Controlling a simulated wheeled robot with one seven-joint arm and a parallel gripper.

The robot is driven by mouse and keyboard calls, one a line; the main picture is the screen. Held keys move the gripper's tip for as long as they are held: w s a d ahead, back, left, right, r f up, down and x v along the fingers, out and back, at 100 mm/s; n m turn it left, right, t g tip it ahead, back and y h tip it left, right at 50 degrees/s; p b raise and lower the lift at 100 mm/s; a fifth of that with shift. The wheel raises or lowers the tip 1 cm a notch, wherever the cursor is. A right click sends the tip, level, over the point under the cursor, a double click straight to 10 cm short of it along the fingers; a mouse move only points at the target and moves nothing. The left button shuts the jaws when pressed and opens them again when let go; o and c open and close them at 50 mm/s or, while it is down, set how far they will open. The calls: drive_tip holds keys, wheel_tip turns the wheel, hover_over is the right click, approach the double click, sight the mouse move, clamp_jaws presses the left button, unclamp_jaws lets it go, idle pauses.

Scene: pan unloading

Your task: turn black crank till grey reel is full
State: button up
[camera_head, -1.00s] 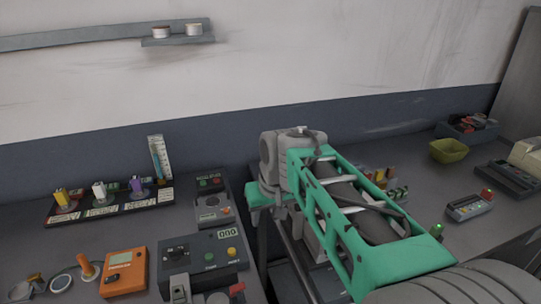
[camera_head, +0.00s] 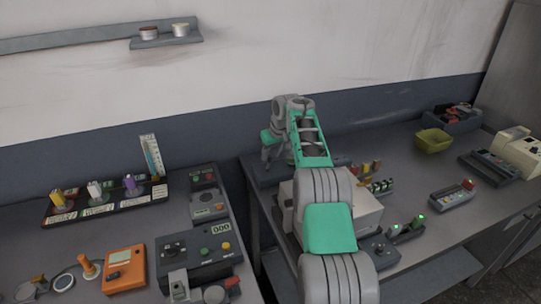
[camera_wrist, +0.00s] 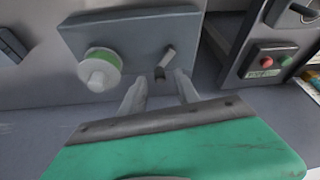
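In the wrist view a small crank (camera_wrist: 168,56) sits on the front of a grey panel (camera_wrist: 135,38); it has a pale arm and a dark lower end. Left of it on the panel is a round spool (camera_wrist: 98,68), whitish with a green band; I cannot tell whether this is the grey reel. My gripper (camera_wrist: 160,80) is open, its two fingers apart and empty, pointing at the panel just below the crank. The crank's dark end shows between the fingertips; I cannot tell whether they touch. In the head view my arm hides most of this device.
A box with red and green buttons (camera_wrist: 265,62) stands right of the panel. In the head view the left bench holds an orange meter (camera_head: 124,269) and a control box (camera_head: 195,255). A yellow-green bin (camera_head: 433,141) and a grey device (camera_head: 452,194) are on the right bench.

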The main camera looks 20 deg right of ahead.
drive_tip(key=shift+w+f, duration=0.25)
drive_tip(key=shift+f, duration=0.4)
drive_tip(key=shift+c, duration=0.4)
clamp_jaws()
